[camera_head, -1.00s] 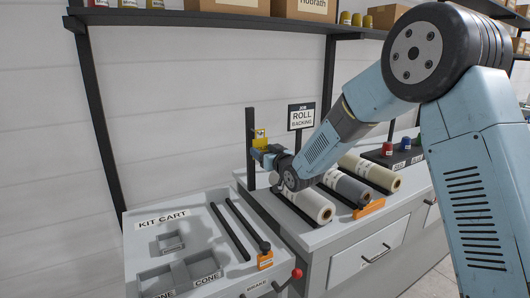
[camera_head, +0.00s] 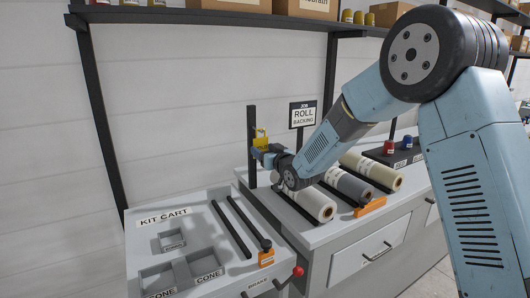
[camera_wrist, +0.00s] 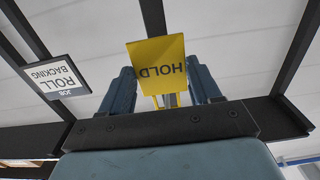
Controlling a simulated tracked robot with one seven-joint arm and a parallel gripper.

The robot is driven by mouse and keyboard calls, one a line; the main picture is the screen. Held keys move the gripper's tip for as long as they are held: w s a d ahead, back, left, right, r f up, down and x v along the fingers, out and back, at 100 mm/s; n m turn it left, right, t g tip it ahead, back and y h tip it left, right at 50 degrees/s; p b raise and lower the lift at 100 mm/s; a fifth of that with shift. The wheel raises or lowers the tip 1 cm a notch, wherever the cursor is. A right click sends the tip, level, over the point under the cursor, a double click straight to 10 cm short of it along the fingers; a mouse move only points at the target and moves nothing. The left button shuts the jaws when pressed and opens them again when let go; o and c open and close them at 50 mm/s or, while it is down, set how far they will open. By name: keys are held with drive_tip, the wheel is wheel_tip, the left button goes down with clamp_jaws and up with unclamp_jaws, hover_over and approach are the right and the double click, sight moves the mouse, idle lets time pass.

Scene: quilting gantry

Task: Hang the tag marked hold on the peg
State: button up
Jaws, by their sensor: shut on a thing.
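The yellow tag marked HOLD (camera_head: 260,133) stands up from my gripper (camera_head: 262,150) in the head view. In the wrist view the tag (camera_wrist: 157,62) shows its lettering upside down, above and between the two blue fingers of my gripper (camera_wrist: 164,92). The gripper is shut on the tag's narrow lower part. A dark upright post (camera_head: 251,170) is right by the tag, and it runs up behind the tag in the wrist view (camera_wrist: 153,15). The peg itself cannot be made out. I cannot tell whether the tag touches the post.
A JOB ROLL BACKING sign (camera_head: 302,114) stands just right of the tag. Fabric rolls (camera_head: 316,204) lie on the bench below my arm. The kit cart (camera_head: 150,245) with its trays and dark rods is at front left. A shelf (camera_head: 210,19) runs overhead.

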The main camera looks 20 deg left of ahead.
drive_tip(key=o, duration=1.1)
drive_tip(key=shift+d, duration=0.1)
drive_tip(key=v, duration=1.3)
drive_tip(key=s+d+r+m+h, duration=0.2)
drive_tip(key=d+r+h, duration=0.1)
drive_tip(key=d, duration=0.6)
drive_tip(key=s+d+r+m+h, duration=0.15)
drive_tip(key=d+h, duration=0.25)
drive_tip(key=d, duration=0.5)
drive_tip(key=s+d+r+m+h, duration=0.1)
drive_tip(key=d+r+m+h, duration=0.15)
drive_tip(key=d, duration=0.65)
drive_tip(key=shift+s+d+r+m+g+h, duration=0.1)
drive_tip(key=shift+s+d+m+g+h, duration=0.8)
drive_tip(key=shift+s+d, duration=2.4)
drive_tip(key=shift+s+d+r+m+g+h, duration=0.1)
drive_tip(key=shift+s+d+m+g+h, duration=0.3)
drive_tip(key=shift+s+d+g, duration=2.75)
drive_tip(key=shift+s+d+r+m+t+h, duration=0.1)
drive_tip(key=shift+s+d+m+t+h, duration=0.8)
drive_tip(key=shift+s, duration=4.9)
